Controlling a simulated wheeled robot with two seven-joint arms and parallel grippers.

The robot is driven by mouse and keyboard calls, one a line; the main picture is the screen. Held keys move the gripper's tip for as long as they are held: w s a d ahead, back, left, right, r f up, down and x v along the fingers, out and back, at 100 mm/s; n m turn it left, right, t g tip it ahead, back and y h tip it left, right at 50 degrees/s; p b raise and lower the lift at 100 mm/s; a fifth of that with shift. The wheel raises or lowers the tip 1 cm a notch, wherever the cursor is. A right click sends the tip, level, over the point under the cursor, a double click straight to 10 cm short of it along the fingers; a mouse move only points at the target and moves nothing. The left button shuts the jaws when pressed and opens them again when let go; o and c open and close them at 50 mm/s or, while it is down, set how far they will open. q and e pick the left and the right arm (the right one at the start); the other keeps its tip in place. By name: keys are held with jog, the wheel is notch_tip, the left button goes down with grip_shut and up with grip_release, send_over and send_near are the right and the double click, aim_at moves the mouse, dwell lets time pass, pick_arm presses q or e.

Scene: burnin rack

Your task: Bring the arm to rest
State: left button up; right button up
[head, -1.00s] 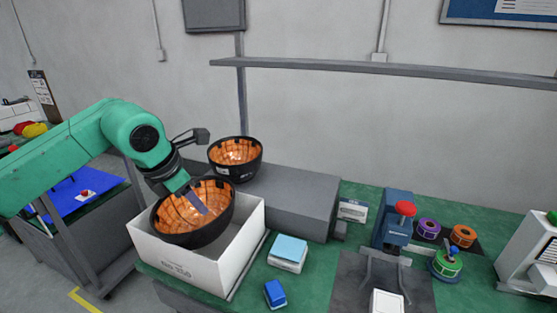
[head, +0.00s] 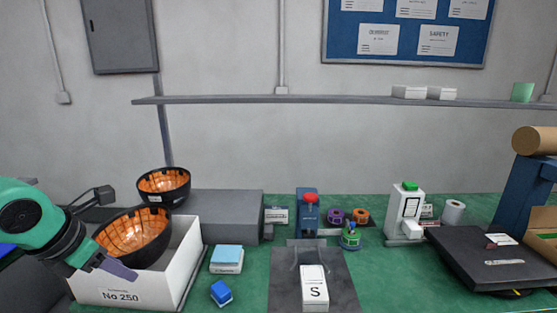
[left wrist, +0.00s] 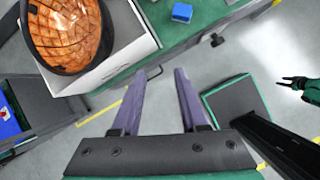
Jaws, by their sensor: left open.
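My left gripper (head: 120,269) shows a purple finger in front of the white box in the head view. In the left wrist view its two fingers (left wrist: 158,80) stand apart with only floor between them, so it is open and empty. A black bowl with an orange inside (head: 133,238) sits tilted in the white box (head: 150,289), beside and behind the gripper. In the left wrist view the bowl (left wrist: 65,32) is off to the upper left, apart from the fingers. A small dark gripper (left wrist: 288,82) on a green arm shows at the right edge, too small to read its jaws.
A second such bowl (head: 164,184) stands on a grey block (head: 226,212). Floor shows below the left fingers.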

pick_arm(q)
jog(key=w+d+r+n+t+h, duration=0.25)
jog(key=d+h, duration=0.35)
jog(key=d, duration=0.4)
jog(key=w+d+r+n+t+h, duration=0.2)
jog(key=d+r+t+h, duration=0.1)
jog(key=d+h, duration=0.55)
jog(key=w+a+n+t+y, duration=0.55)
jog(key=n+t+y, duration=0.35)
jog(key=n, duration=0.7)
jog(key=s+a+f+n+g+y, duration=0.2)
jog(key=a+f+n+g+y, duration=0.2)
jog(key=a+f+n+y, duration=0.6)
jog(key=s+d+f+n+g+h, duration=0.2)
jog(key=s+d+f+n+g, duration=0.3)
jog(key=s+f, duration=0.65)
jog(key=s+f+n+g+h, duration=0.2)
jog(key=s+f+n+g, duration=0.2)
jog(key=s+f+g, duration=0.75)
notch_tip(320, 180, down, 28)
jog(key=s+t, duration=0.1)
jog(key=t, duration=0.1)
jog(key=s+a+f, duration=0.3)
jog(key=s+f, duration=0.8)
jog(key=s, duration=0.4)
jog(key=shift+m+g+y, duration=0.3)
jog(key=shift+m+y, duration=0.05)
jog(key=shift+m, duration=0.1)
